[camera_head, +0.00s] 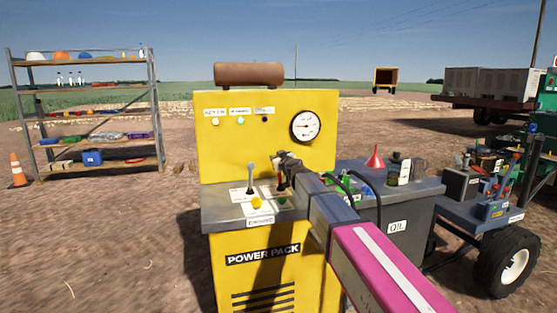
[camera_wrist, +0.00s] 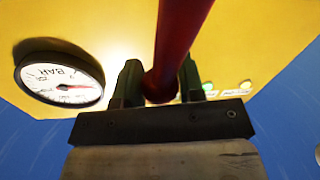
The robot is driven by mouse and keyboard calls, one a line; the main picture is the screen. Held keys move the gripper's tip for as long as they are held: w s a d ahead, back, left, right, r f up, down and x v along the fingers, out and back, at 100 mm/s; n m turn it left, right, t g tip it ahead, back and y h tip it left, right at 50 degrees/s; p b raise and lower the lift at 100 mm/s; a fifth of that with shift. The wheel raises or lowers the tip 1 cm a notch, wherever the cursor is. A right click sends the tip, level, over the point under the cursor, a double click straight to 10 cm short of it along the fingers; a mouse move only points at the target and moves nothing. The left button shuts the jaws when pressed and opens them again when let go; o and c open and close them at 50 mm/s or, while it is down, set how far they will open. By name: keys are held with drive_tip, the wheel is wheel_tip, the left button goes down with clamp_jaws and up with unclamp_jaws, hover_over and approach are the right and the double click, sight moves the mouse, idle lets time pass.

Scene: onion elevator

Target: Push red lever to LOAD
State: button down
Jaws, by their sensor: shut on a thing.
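The yellow power pack (camera_head: 262,268) stands in the middle of the head view, with a grey control shelf. The red lever (camera_wrist: 180,45) rises between my gripper's two dark fingers in the wrist view. In the head view only a small part of the red lever (camera_head: 281,181) shows beside my gripper (camera_head: 284,167). My gripper (camera_wrist: 157,85) is shut on the red lever. Labels lie on the shelf around the levers, but their words are too small to read, so I cannot tell which position is LOAD.
A grey lever (camera_head: 250,178) stands just left of the red one, with a yellow button (camera_head: 256,202) near it. A pressure gauge (camera_head: 305,126) is on the panel behind. An oil bench (camera_head: 400,195) with a red funnel (camera_head: 375,157) stands at the right.

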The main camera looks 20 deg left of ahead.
drive_tip(key=shift+f, duration=0.1)
drive_tip(key=c, duration=0.8)
unclamp_jaws()
drive_tip(key=shift+o, duration=0.2)
drive_tip(key=v, duration=1)
drive_tip(key=shift+s+d, duration=0.25)
drive_tip(key=shift+d, duration=0.05)
